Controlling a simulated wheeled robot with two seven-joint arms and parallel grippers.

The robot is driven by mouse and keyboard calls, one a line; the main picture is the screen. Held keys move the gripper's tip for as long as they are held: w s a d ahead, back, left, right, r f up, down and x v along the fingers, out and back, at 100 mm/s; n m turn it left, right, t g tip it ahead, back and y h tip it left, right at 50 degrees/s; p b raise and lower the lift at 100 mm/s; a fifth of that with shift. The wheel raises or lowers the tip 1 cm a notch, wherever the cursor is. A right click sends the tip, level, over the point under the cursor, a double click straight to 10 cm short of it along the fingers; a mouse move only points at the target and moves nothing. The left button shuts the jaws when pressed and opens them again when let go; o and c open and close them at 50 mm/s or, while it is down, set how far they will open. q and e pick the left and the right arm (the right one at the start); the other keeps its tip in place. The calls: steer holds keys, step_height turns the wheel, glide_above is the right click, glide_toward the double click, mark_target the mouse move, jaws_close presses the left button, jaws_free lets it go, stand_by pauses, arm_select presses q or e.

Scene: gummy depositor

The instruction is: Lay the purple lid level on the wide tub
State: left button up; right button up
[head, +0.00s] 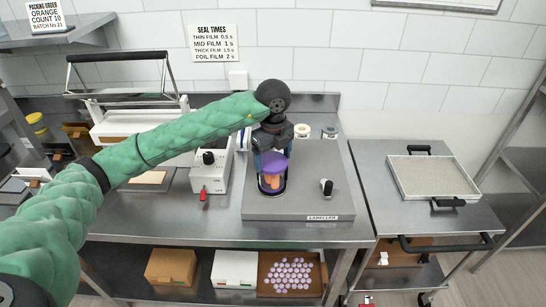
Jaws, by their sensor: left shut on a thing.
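My left arm reaches in from the left, and my left gripper (272,172) points down over the grey labeller plate. It is shut on the purple lid (273,161), which shows between the dark fingers. Directly under the lid stands a tub with orange contents (271,182), partly hidden by the lid and gripper. I cannot tell whether the lid touches the tub's rim or is fully level. My right gripper is not in view.
A white control box (210,172) stands left. A tray (433,178) lies on the right-hand table. Boxes and purple pieces (290,275) sit on the lower shelf.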

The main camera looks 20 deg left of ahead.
arm_select(q)
steer(key=shift+f, duration=0.15)
steer(key=shift+f+b, duration=0.65)
steer(key=shift+r, duration=0.15)
steer(key=o, duration=0.9)
